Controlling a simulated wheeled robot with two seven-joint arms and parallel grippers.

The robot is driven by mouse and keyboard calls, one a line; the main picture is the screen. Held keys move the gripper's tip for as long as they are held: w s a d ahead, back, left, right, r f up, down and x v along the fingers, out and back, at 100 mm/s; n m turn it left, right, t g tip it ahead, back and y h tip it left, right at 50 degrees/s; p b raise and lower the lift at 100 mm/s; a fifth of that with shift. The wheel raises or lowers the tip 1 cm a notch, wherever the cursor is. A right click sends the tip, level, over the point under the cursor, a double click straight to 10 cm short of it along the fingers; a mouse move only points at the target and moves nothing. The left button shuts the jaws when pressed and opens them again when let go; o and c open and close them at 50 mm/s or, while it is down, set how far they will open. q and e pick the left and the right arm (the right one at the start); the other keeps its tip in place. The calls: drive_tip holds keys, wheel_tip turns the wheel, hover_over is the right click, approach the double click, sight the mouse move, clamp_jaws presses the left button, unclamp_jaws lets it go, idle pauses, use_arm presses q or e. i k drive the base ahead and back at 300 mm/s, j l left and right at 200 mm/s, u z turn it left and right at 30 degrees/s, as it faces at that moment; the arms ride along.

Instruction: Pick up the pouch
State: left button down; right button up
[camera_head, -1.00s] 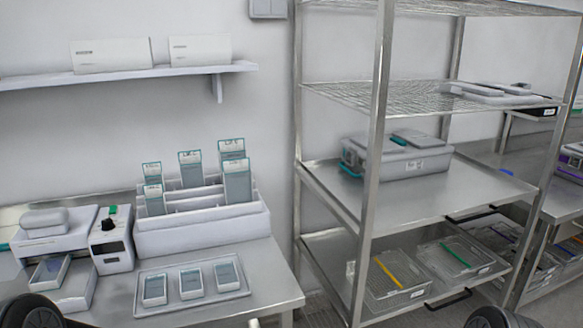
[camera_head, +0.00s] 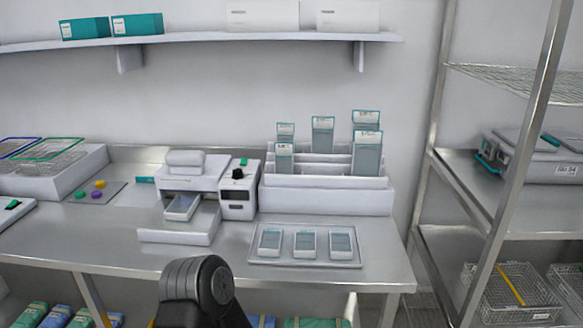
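Several flat pouch-like packets with clear grey fronts and teal-edged tops stand upright in a white stepped rack (camera_head: 328,200). One stands at the front left (camera_head: 284,158), one in the middle (camera_head: 323,134) and one at the front right (camera_head: 367,153). Three smaller white-framed packets (camera_head: 308,243) lie on a shallow grey tray (camera_head: 262,262) in front of the rack. I cannot tell which of these is the task's pouch. A black rounded part of my arm shows at the bottom, left of centre. Neither gripper shows.
A white device (camera_head: 195,180) with an open drawer and a small control box (camera_head: 238,192) stand left of the rack on the steel bench (camera_head: 100,235). Wire baskets (camera_head: 42,155) are at far left. A wall shelf (camera_head: 200,38) hangs above. A steel rack (camera_head: 500,180) stands right.

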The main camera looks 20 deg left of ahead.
sight(181, 209)
drive_tip(key=u, duration=1.4)
